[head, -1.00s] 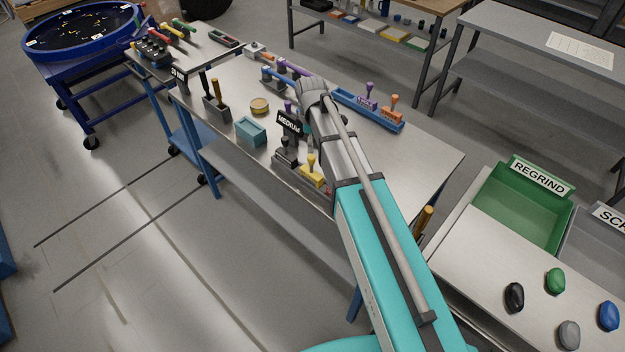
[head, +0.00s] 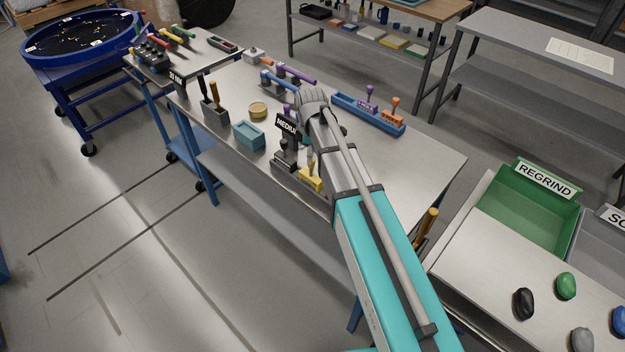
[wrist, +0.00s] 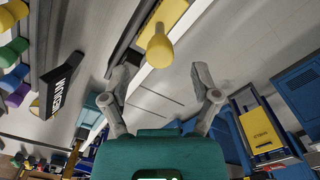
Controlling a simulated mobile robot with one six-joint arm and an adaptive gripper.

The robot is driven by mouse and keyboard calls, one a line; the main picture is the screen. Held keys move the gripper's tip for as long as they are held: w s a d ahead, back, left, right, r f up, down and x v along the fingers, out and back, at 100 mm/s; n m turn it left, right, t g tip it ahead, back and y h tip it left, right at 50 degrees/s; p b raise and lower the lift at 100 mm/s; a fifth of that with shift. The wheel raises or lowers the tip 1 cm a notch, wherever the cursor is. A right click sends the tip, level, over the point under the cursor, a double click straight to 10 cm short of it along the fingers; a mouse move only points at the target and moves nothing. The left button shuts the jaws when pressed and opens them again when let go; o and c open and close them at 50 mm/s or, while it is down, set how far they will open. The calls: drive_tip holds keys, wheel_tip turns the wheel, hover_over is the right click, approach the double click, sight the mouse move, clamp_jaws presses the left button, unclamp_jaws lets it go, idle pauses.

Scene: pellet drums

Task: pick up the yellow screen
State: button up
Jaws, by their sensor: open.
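The yellow screen (head: 312,180) sits in a rack at the near edge of the steel bench, beside a dark-handled piece (head: 287,160). In the wrist view its knob-topped yellow handle (wrist: 158,50) points toward the camera, and part of its yellow base (wrist: 166,15) shows behind. My gripper (wrist: 162,78) is open and empty, its fingers spread wide with the yellow knob above the gap between them in the picture. In the head view my wrist hides most of the gripper, and the upper handle is partly covered.
A black MEDIUM sign (head: 286,124) stands close to the left of my wrist; it also shows in the wrist view (wrist: 58,86). A teal box (head: 249,135) and a blue rack with purple and orange stamps (head: 352,106) are on the bench (head: 415,165). Bare bench lies to the right.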

sight(311, 173)
drive_tip(key=shift+f, duration=0.15)
drive_tip(key=shift+f+b, duration=2.45)
drive_tip(key=shift+b, duration=0.15)
clamp_jaws()
